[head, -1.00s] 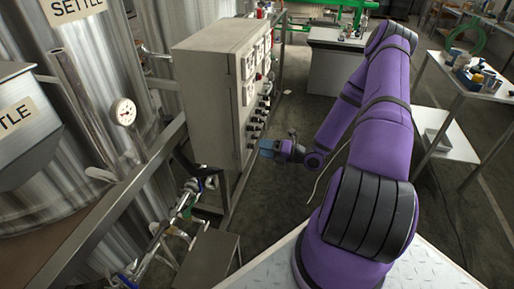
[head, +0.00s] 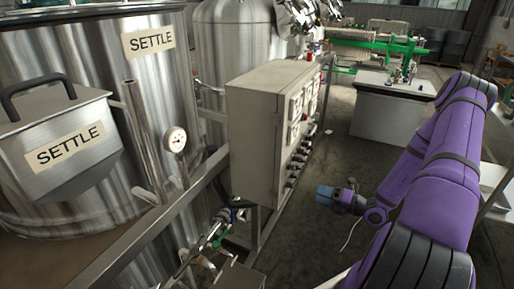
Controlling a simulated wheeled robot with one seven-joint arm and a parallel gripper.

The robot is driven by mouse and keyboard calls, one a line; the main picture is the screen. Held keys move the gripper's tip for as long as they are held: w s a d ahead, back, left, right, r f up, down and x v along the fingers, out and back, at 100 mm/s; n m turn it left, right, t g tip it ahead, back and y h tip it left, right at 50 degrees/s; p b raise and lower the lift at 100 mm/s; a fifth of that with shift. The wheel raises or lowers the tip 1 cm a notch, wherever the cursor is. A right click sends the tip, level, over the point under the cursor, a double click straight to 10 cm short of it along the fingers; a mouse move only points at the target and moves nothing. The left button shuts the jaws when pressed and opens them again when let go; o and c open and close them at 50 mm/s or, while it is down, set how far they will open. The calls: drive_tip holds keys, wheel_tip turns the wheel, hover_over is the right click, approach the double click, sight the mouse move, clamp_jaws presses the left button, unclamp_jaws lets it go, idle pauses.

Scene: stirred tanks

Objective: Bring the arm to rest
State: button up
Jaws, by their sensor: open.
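My purple arm (head: 432,185) takes up the right side of the head view, bent over with its forearm reaching back down. My gripper (head: 326,194) is a small blue-tipped end to the right of the grey control cabinet. It is open, with nothing seen between its fingers. It looks apart from the cabinet front, over the dark floor.
The grey control cabinet (head: 255,135) with knobs stands left of my gripper. A steel tank (head: 85,70) labelled SETTLE and a hopper (head: 60,155) fill the left. A white bench (head: 395,108) stands behind.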

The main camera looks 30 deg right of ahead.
drive_tip(key=s+a+r+n+g+h, duration=0.1)
drive_tip(key=a+r+n+g, duration=0.6)
drive_tip(key=r+n, duration=0.5)
drive_tip(key=s+a+r+n+g+h, duration=0.1)
drive_tip(key=s+a+r+n+g, duration=0.1)
drive_tip(key=a+r+n+g, duration=0.8)
drive_tip(key=s+a+r+n+t+h, duration=0.1)
drive_tip(key=s+r+n+t+h, duration=0.3)
drive_tip(key=s+r+n, duration=0.3)
drive_tip(key=s+a+r+n+t+h, duration=0.1)
drive_tip(key=s+r+n+t+h, duration=0.3)
drive_tip(key=s+r+n, duration=0.4)
drive_tip(key=shift+s+a+r+n+h, duration=0.15)
drive_tip(key=shift+a+r+n+h, duration=0.3)
drive_tip(key=shift+r+n, duration=2.4)
drive_tip(key=shift+r, duration=0.15)
